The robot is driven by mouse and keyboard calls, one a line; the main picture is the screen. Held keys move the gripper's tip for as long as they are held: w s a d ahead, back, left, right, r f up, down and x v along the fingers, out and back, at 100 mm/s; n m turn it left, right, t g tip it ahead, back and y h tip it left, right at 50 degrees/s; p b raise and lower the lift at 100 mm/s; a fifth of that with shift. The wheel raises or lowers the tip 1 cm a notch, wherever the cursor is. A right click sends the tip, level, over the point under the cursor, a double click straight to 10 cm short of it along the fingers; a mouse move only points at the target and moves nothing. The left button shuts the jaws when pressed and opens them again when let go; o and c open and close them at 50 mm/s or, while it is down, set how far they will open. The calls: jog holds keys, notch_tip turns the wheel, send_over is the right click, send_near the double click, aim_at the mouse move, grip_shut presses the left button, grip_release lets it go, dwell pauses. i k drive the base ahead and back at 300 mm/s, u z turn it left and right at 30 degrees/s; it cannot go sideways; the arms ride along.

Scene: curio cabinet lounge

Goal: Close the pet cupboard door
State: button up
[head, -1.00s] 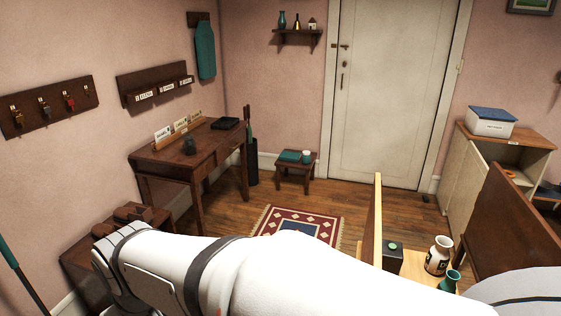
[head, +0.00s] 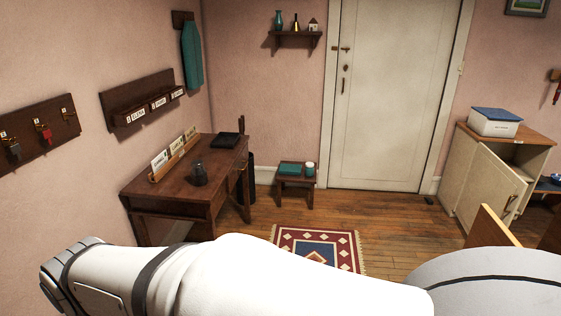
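A cream cupboard (head: 465,177) with a brown wooden top stands at the right against the back wall; I take it for the pet cupboard, though its small label is too small to read. Its cream door (head: 486,190), with a dark handle (head: 511,203), appears ajar, with a dark gap above it. A white box (head: 495,128) with a blue lid sits on the cupboard top. My white arm crosses the bottom of the view. My gripper is out of view, so its state does not show.
A wooden panel edge (head: 492,232) stands low at the right, in front of the cupboard. A desk (head: 165,193) stands at the left and a stool (head: 296,181) at the back wall. A patterned rug (head: 347,255) lies on the open wooden floor.

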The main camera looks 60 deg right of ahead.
aim_at(490, 181)
jog(key=z, duration=0.25)
jog(key=i, duration=0.1)
jog(key=z, duration=2.3)
jog(key=i, duration=3.05)
jog(key=z, duration=1.7)
